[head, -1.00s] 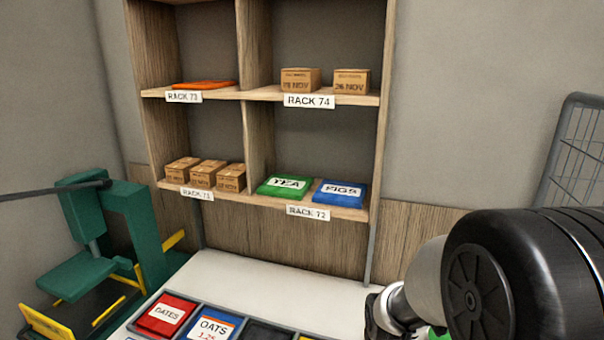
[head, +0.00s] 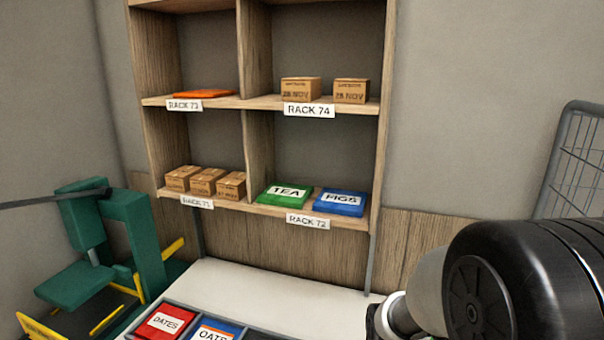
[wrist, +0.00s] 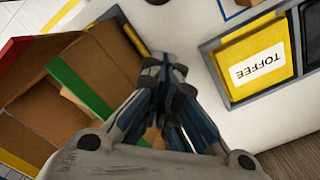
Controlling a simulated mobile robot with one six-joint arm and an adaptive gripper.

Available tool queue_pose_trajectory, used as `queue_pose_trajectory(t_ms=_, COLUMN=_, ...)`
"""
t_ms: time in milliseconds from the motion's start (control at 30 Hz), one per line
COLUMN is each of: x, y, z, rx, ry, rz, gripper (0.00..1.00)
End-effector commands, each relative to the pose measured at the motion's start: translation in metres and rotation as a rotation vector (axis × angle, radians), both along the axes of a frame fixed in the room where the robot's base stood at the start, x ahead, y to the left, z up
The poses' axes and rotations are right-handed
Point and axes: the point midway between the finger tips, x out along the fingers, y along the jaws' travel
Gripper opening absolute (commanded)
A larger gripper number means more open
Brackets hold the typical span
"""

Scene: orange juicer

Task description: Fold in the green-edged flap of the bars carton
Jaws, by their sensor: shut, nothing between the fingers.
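In the wrist view an open cardboard carton (wrist: 35,110) fills the left side, cut off by the frame. Its flap edges are coloured: a green-edged flap (wrist: 80,88) stands near the middle, with a red edge at the upper left and yellow edges at the upper right and lower left. I see no name on the carton. My gripper (wrist: 166,72) is shut and empty, just right of the green-edged flap in the picture. I cannot tell whether it touches the carton. Its fingers hide part of the carton's right side. The head view does not show the carton.
A grey bin holds a yellow toffee pack (wrist: 252,62) at the right of the wrist view. The white table (head: 270,290) is bare behind the dates pack (head: 165,321) and oats pack (head: 213,333). A shelf rack (head: 260,150) stands behind, a green press (head: 140,235) at left.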

Motion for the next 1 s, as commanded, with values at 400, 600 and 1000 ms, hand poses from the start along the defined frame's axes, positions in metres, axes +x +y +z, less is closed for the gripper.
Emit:
queue_pose_trajectory(t_ms=400, x=-0.008, y=-0.023, z=0.004, rx=0.000, ry=0.000, rz=-0.003, gripper=0.00)
queue_pose_trajectory(t_ms=600, x=-0.011, y=-0.035, z=0.005, rx=0.000, ry=0.000, rz=-0.003, gripper=0.00)
queue_pose_trajectory(t_ms=1000, x=-0.018, y=-0.057, z=0.009, rx=0.000, ry=0.000, rz=-0.003, gripper=0.00)
